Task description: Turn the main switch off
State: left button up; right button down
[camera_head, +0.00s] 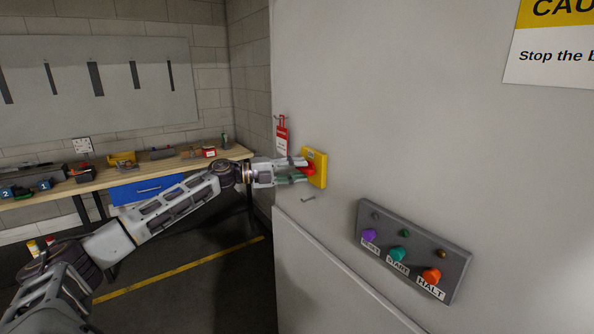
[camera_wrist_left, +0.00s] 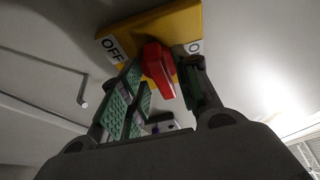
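The main switch is a yellow plate (camera_head: 320,169) with a red handle (camera_head: 309,170), on the side of the grey cabinet. In the left wrist view, the yellow plate (camera_wrist_left: 150,28) has an OFF label at left and a partly hidden label starting with O at right. The red handle (camera_wrist_left: 159,72) sticks out toward the camera. My left gripper (camera_head: 304,171) is at the switch, its fingers (camera_wrist_left: 160,90) apart on either side of the handle. A gap shows by the left finger; contact on the right is unclear. My right gripper is not in view.
A control panel (camera_head: 413,247) with purple, green and orange buttons is on the cabinet's front, lower right. A cluttered workbench (camera_head: 100,180) stands behind my left arm.

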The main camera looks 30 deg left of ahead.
pick_arm(q)
jog(key=shift+s+a, duration=0.15)
jog(key=shift+a, duration=0.05)
dwell(0.5)
jog(key=shift+v, duration=2.4)
jog(key=shift+s+a, duration=0.25)
jog(key=v, duration=0.6)
jog(key=shift+r, duration=0.1)
